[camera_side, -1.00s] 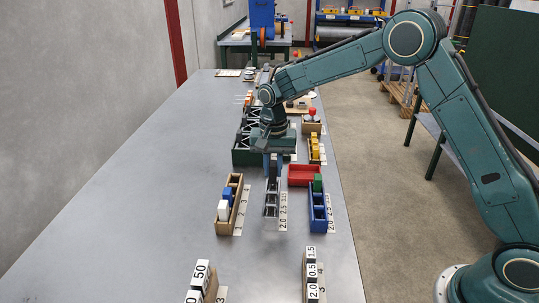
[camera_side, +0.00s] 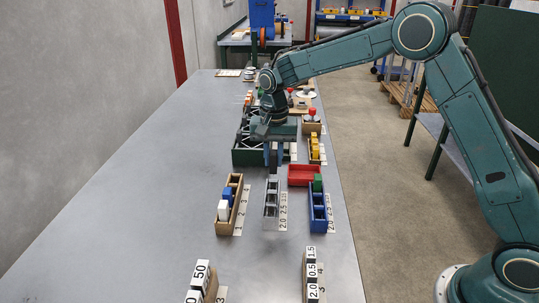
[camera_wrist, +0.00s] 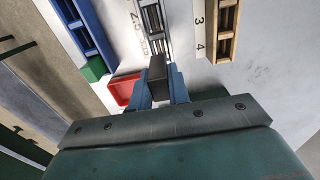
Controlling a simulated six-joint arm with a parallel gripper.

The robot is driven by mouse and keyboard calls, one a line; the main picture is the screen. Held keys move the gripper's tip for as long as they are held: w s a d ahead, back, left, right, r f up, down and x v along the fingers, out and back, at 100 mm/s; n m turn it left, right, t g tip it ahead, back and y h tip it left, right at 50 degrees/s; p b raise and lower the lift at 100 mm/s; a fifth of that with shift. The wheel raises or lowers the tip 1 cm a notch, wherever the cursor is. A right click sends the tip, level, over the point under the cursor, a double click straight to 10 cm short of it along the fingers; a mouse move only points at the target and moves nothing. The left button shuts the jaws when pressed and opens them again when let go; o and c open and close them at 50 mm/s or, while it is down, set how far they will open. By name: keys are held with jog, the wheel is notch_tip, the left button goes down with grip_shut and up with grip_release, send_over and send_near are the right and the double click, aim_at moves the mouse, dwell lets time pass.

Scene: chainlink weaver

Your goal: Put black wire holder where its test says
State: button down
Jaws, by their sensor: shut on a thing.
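My gripper (camera_side: 273,158) is above the table, just beyond the far end of the grey slotted rack (camera_side: 271,212). In the wrist view my gripper (camera_wrist: 162,88) is shut on a small dark block, the black wire holder (camera_wrist: 157,68), between its blue fingers. The block is clear of the grey rack, which also shows in the wrist view (camera_wrist: 152,22). The rack's slots look empty in the side view. A label strip (camera_side: 283,210) with 2.0 and 2.5 lies beside it.
A wooden rack (camera_side: 237,214) with white and blue blocks stands left. A blue rack (camera_side: 318,212) with a green block (camera_side: 318,183) and a red tray (camera_side: 304,175) stand right. A dark green crate (camera_side: 243,157) lies behind my gripper. The left table is clear.

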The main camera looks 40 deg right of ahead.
jog(key=d+r, duration=1.3)
jog(key=f, duration=2)
jog(key=shift+a, duration=0.2)
jog(key=shift+f, duration=0.15)
jog(key=c, duration=1.3)
grip_release()
notch_tip(320, 180, up, 12)
jog(key=shift+r, duration=0.15)
